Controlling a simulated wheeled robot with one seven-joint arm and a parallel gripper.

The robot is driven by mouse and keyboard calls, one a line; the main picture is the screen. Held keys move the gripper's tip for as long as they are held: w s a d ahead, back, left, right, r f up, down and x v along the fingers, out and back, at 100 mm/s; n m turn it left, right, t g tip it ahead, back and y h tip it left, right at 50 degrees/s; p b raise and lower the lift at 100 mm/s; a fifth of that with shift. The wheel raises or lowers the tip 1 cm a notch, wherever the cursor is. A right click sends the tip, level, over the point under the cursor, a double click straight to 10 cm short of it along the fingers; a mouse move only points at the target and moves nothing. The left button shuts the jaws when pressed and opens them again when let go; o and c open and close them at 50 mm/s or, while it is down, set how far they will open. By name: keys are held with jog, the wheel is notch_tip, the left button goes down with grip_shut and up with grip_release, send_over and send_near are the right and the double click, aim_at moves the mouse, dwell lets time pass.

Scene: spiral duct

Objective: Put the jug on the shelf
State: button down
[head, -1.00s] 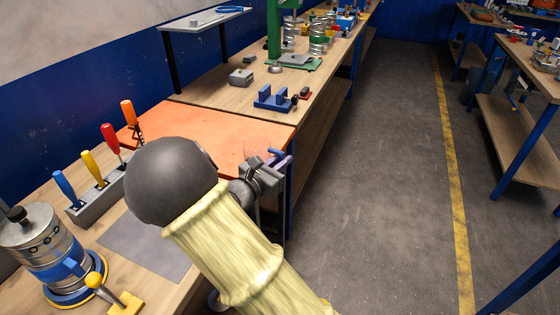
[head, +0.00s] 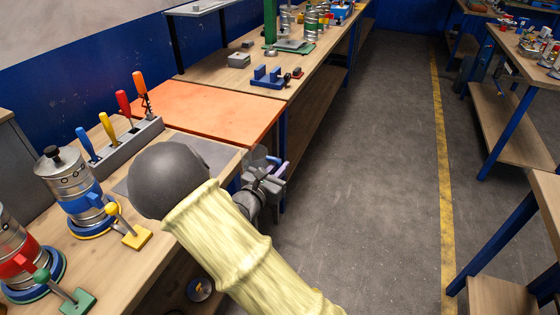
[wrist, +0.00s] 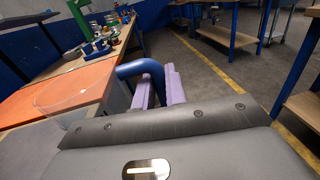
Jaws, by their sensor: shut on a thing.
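The jug is clear with a blue handle; its transparent body (wrist: 72,92) shows at the left of the wrist view, and its handle (wrist: 150,68) arches between my fingers. My gripper (wrist: 160,90) has pale purple fingers shut on that handle. In the head view my gripper (head: 277,175) holds the jug (head: 258,156) beside the bench's front edge, near the orange mat; the arm partly hides it. A pale raised shelf (head: 205,9) on dark posts stands at the upper left, cut by the frame top.
The orange mat (head: 205,112) lies on the bench. A screwdriver rack (head: 130,141), blue-banded canister (head: 75,185) and red-banded canister (head: 15,258) stand nearer. A blue fixture (head: 267,78) sits beyond the mat. The floor aisle (head: 370,170) to the right is clear.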

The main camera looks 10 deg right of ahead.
jog(key=s+f+n+t+y, duration=0.1)
jog(key=s+f+n+y, duration=0.2)
jog(key=f, duration=0.6)
jog(key=s+f+n+t+y, duration=0.2)
jog(key=f+y, duration=0.3)
jog(key=f, duration=0.4)
jog(key=s+f+n+t+y, duration=0.2)
jog(key=s+f+n+y, duration=0.1)
jog(key=f, duration=0.6)
jog(key=shift+s+d+f+n+y, duration=0.3)
jog(key=shift+s+n+y, duration=0.15)
jog(key=shift+y, duration=0.35)
